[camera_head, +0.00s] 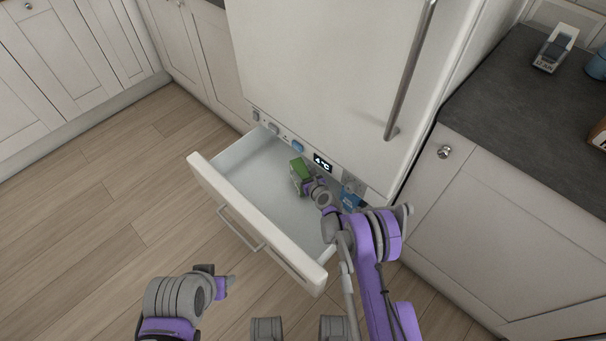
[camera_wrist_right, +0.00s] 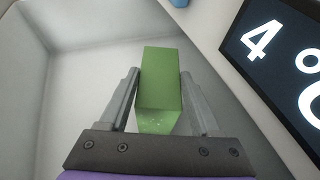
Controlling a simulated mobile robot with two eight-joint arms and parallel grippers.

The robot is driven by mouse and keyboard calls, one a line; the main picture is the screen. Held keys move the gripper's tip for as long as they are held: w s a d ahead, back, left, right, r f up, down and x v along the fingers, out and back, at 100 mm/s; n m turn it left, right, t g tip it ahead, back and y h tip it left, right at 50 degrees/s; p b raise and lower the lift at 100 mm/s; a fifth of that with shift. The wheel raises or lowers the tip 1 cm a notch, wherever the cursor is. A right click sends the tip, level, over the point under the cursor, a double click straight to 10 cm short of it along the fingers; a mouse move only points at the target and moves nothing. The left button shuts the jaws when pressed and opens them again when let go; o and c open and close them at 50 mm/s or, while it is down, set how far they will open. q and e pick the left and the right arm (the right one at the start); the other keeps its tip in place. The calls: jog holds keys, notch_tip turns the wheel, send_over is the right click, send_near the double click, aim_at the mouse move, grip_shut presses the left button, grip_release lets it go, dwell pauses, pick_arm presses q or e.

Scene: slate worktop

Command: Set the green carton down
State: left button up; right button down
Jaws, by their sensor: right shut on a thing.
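The green carton (camera_head: 299,170) is over the inside of the open white drawer, near its back edge under the fridge door. In the right wrist view the carton (camera_wrist_right: 160,82) stands between the two fingers. My right gripper (camera_head: 305,183) is shut on it; the fingers also show in the right wrist view (camera_wrist_right: 160,100). I cannot tell whether the carton's bottom touches the drawer floor. My left gripper (camera_head: 228,283) is low in the head view, away from the drawer and over the wooden floor; its finger opening is not clear.
The drawer (camera_head: 208,181) is pulled out and its left part is bare. A display reading 4 °C (camera_head: 322,163) sits just behind the carton. A blue item (camera_head: 350,202) is at the drawer's right end, partly behind my arm. The slate worktop (camera_head: 520,120) is at the right.

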jog(key=shift+f, duration=0.6)
jog(key=shift+f+b, duration=0.15)
jog(key=shift+b, duration=0.15)
jog(key=shift+c, duration=0.4)
grip_release()
